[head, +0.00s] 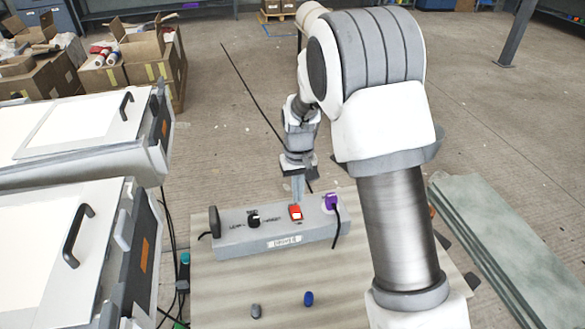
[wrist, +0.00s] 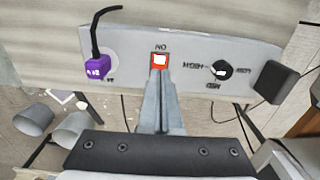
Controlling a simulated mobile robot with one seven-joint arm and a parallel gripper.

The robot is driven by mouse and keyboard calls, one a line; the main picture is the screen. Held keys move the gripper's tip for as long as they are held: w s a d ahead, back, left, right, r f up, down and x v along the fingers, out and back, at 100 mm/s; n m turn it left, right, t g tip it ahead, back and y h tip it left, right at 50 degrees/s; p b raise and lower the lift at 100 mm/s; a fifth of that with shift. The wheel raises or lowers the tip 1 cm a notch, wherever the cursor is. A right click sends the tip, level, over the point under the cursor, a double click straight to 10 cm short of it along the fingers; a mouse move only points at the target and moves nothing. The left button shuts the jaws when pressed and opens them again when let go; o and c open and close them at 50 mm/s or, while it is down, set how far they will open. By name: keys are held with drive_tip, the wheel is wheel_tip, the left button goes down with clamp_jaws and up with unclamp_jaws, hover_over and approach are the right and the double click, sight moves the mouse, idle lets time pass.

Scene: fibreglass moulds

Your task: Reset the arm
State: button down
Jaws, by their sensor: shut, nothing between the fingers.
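My arm reaches forward from the right side of the head view and bends down over a grey control box (head: 270,236) on a board. My gripper (head: 298,188) is shut and empty, its fingertips pointing at a red switch (head: 295,211) on the box top. In the wrist view the closed fingers (wrist: 159,75) end just below the red switch (wrist: 160,61), which has a white part and the word ON beside it. I cannot tell whether they touch. A black knob (wrist: 221,70) marked LOW, MED and HIGH is right of it, a purple plug (wrist: 96,68) left of it.
Two white mould units with black handles (head: 76,236) stand at the left. A grey-green slab (head: 500,240) lies at the right. Two small caps, one grey (head: 256,311) and one blue (head: 308,298), sit on the board (head: 230,285). Cardboard boxes (head: 145,55) stand at the back left.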

drive_tip(key=s+d+r+t+p, duration=0.1)
drive_tip(key=s+d+r, duration=0.1)
drive_tip(key=s+r, duration=0.35)
drive_tip(key=s+d+r+m+t+p, duration=0.1)
drive_tip(key=s+d+r, duration=0.1)
drive_tip(key=r, duration=0.7)
drive_tip(key=s+d+r+t+p, duration=0.1)
drive_tip(key=s+d+r, duration=0.15)
drive_tip(key=r, duration=0.45)
drive_tip(key=s+d+r+t, duration=0.1)
drive_tip(key=s+r, duration=0.1)
drive_tip(key=s, duration=0.3)
drive_tip(key=s+d+r+m+p, duration=0.1)
drive_tip(key=s+r, duration=0.1)
drive_tip(key=s, duration=0.4)
drive_tip(key=s+d+r+t+p, duration=0.1)
drive_tip(key=s+r, duration=0.2)
drive_tip(key=s, duration=0.2)
drive_tip(key=shift+s+d+t, duration=0.2)
drive_tip(key=shift+d+t, duration=0.1)
drive_tip(key=shift+d, duration=0.1)
